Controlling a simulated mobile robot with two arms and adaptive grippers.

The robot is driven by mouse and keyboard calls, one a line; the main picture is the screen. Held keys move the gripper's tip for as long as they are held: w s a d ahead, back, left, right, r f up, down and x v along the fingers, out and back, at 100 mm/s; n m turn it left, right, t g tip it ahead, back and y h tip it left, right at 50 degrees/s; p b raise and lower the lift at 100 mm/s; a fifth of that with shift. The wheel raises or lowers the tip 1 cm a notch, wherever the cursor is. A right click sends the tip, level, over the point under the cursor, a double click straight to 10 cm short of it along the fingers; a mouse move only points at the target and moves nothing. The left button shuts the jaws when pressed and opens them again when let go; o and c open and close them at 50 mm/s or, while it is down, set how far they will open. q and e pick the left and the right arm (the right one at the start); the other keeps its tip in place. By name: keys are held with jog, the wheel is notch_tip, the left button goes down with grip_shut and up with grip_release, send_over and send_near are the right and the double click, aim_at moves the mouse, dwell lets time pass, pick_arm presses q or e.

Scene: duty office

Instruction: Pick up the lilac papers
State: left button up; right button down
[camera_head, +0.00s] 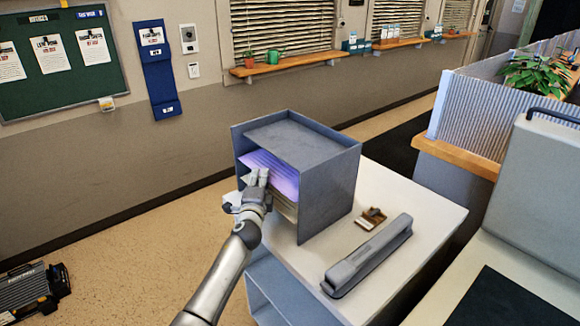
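The lilac papers (268,170) lie on an upper shelf of the grey-blue paper organizer (328,190), which stands on a white-topped table. Their front edge shows at the open side of the organizer. My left gripper (256,178) is at that open side, its fingers at the near edge of the lilac papers. I cannot tell whether the fingers touch the papers or are closed on them. The gripper covers part of the shelves below, where paler sheets (284,205) show. My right gripper is not in view.
A long grey stapler-like device (367,256) and a small brown item (371,217) lie on the white tabletop (440,215) right of the organizer. A grey machine (525,190) stands at the right. Floor at the left is mostly clear, with a dark device (32,290) at the lower left.

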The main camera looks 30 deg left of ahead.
pick_arm(q)
grip_shut()
jog(key=shift+r, duration=0.1)
dwell(0.3)
